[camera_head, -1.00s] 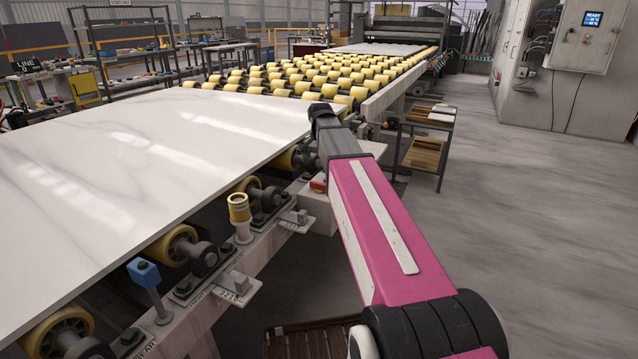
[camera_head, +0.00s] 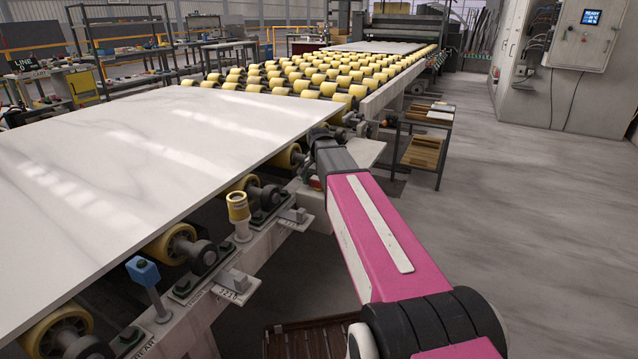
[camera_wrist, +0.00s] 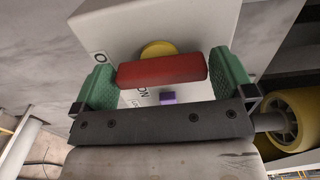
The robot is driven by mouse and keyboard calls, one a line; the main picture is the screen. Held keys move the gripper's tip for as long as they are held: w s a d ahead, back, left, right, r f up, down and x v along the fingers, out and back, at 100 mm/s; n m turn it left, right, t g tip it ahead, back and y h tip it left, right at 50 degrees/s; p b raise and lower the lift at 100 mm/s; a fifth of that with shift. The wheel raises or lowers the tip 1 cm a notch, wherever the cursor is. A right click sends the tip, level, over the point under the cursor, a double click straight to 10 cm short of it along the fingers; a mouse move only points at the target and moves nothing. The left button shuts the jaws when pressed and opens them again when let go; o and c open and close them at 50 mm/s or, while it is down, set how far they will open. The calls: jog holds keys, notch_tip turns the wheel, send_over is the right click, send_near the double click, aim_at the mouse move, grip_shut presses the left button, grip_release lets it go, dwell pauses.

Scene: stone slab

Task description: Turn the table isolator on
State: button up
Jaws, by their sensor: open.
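In the wrist view the isolator is a white box (camera_wrist: 98,24) with a red handle (camera_wrist: 162,69) over a yellow disc (camera_wrist: 158,47). The handle lies crosswise in the picture. Black lettering, an "O" and "ON", shows on the box face. A small purple piece (camera_wrist: 167,98) sits below the handle. My gripper (camera_wrist: 163,62) is open, one green finger at each end of the red handle. I cannot tell whether the fingers touch it. In the head view my arm hides the gripper and most of the isolator; a little red (camera_head: 315,183) shows beside the wrist.
A white stone slab (camera_head: 130,165) rests on yellow rollers left of my arm. A yellow-topped post (camera_head: 238,208) and a blue-headed post (camera_head: 143,272) stand along the table's frame. A shelved stand (camera_head: 423,152) is beyond my arm. The floor to the right is clear.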

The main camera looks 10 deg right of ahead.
jog(key=c, duration=0.7)
jog(key=shift+o, duration=0.2)
